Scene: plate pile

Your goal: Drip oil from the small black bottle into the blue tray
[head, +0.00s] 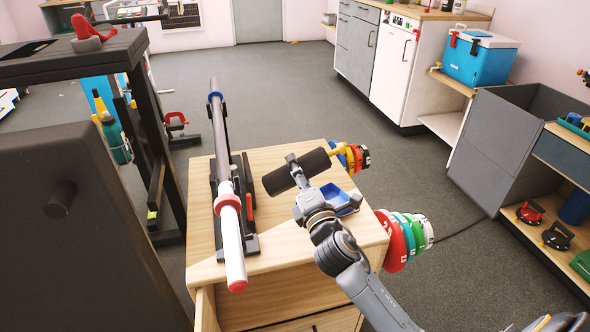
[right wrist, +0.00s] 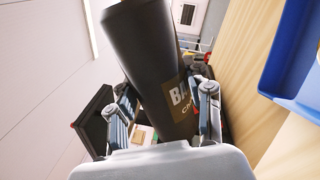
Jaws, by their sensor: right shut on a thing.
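The small black bottle (head: 278,182) is held above the wooden cabinet top, left of the blue tray (head: 352,204). My right gripper (head: 297,170) is shut around the bottle. In the head view the bottle looks tipped far over, with its long axis running from lower left to upper right. In the right wrist view the bottle (right wrist: 150,55) sits between my two fingers, with part of a printed label showing. The blue tray (right wrist: 287,60) shows at the right edge there. The tray is partly hidden by my wrist in the head view. My left gripper is out of view.
A long metal bar (head: 230,235) with a red end lies in a black holder on the left of the cabinet top (head: 270,240). Coloured weight plates (head: 398,240) hang at the cabinet's right side. A black rack (head: 70,180) stands at left.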

